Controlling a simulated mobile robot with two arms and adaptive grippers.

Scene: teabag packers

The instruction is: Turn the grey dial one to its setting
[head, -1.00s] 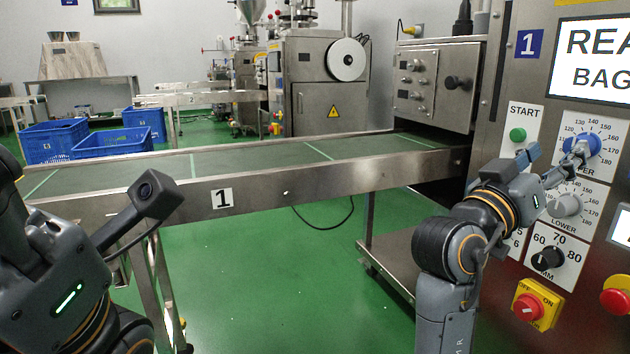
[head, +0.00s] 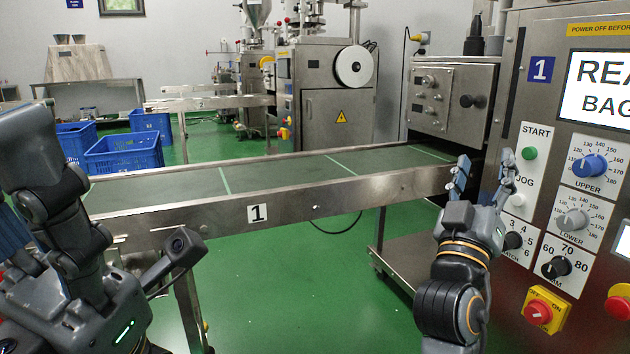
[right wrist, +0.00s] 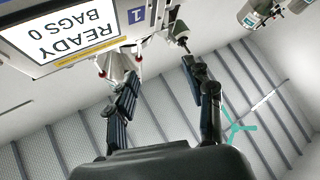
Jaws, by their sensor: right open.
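The grey dial (head: 574,222), labelled LOWER, is on the machine's front panel below the blue UPPER dial (head: 589,168). Its scale runs around its top; I cannot read its exact setting. My right gripper (head: 484,172) is open and empty, left of the dials and apart from them, with its fingers up beside the START/JOG strip. In the right wrist view its two fingers (right wrist: 160,85) stand apart with nothing between them. My left arm is at the left edge; part of its gripper (head: 12,238) shows there, its opening unclear.
The panel (head: 535,105) also carries a green START button (head: 530,153), a black MM dial (head: 556,267) and a red switch on yellow (head: 538,312). A conveyor (head: 300,175) runs left of it. Blue crates (head: 125,152) stand behind. Green floor is open in front.

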